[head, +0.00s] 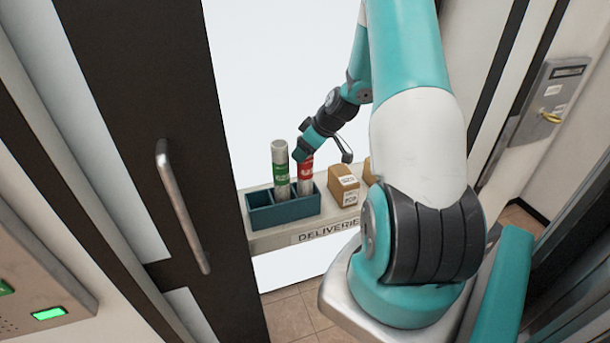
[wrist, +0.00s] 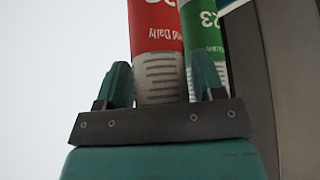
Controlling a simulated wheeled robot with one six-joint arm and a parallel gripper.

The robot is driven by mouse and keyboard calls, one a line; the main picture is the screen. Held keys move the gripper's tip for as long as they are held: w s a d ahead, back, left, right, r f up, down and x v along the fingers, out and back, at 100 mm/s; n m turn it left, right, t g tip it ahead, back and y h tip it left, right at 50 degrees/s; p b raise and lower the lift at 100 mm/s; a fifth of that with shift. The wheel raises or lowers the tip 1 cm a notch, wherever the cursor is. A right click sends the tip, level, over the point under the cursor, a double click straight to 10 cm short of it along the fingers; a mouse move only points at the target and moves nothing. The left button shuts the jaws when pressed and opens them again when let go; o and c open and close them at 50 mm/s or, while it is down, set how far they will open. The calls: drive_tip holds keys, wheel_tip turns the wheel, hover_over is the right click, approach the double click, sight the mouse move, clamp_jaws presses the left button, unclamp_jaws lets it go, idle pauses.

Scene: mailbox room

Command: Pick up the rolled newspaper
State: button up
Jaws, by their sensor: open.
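Two rolled newspapers stand upright in a teal divided holder (head: 262,217) in the head view. One has a green band (head: 280,172) and the other, to its right, has a red band (head: 305,172). My gripper (head: 301,156) is at the upper part of the red-banded roll. In the wrist view, my open gripper (wrist: 162,82) has a finger on either side of the red-banded roll (wrist: 157,30), which shows printed text. I cannot tell whether the fingers touch it. The green-banded roll (wrist: 204,32) is close by, partly hidden by the right finger.
The holder stands on a shelf (head: 270,240) labelled "DELIVERIES". A small brown box (head: 343,184) stands to its right, and another (head: 369,171) is partly hidden by my arm. A dark door panel with a metal handle (head: 182,205) is at the left.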

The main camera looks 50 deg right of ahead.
drive_tip(key=c, duration=0.9)
drive_tip(key=shift+c, duration=0.5)
drive_tip(key=shift+r, duration=0.15)
